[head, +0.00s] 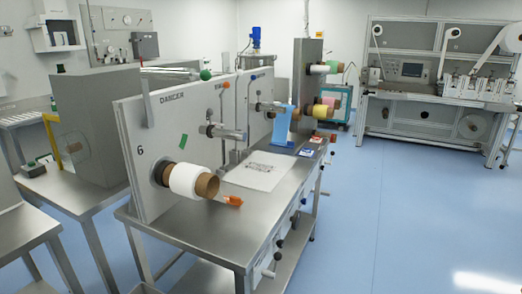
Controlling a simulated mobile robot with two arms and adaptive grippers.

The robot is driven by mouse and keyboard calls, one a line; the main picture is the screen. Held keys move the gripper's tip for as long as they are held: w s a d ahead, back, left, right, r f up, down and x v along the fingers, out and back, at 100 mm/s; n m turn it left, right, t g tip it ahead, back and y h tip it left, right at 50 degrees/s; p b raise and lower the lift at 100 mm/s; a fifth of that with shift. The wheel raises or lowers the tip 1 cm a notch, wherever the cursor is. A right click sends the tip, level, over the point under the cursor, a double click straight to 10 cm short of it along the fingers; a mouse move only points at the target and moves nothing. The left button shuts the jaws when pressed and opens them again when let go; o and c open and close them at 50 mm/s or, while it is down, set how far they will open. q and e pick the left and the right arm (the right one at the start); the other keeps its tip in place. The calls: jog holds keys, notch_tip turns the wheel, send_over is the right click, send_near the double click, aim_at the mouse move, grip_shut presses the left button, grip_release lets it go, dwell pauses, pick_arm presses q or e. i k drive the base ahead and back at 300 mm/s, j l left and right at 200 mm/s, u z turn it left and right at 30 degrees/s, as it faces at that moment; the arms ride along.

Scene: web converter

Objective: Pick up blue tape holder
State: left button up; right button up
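A small blue item (306,151) with a pale patch lies on the steel worktop near its right edge; it may be the blue tape holder, but it is too small to be sure. A larger blue sheet or strip (284,127) hangs upright behind it, below a spindle on the grey panel. Neither of my grippers shows in the head view.
The steel worktop (222,215) carries a white printed sheet (260,170), an orange item (233,200) and a white roll (186,180) on the panel. Knobs and handles line its right side. A larger machine (415,100) stands behind. The blue floor (400,215) at right is clear.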

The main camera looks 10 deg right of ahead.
aim_at(308, 152)
jog(key=i+l+u, duration=0.45)
jog(key=l, duration=0.2)
jog(key=l+u, duration=0.25)
jog(key=l, duration=0.15)
jog(key=i+l+u, duration=0.25)
jog(key=l, duration=0.15)
jog(key=k, duration=0.05)
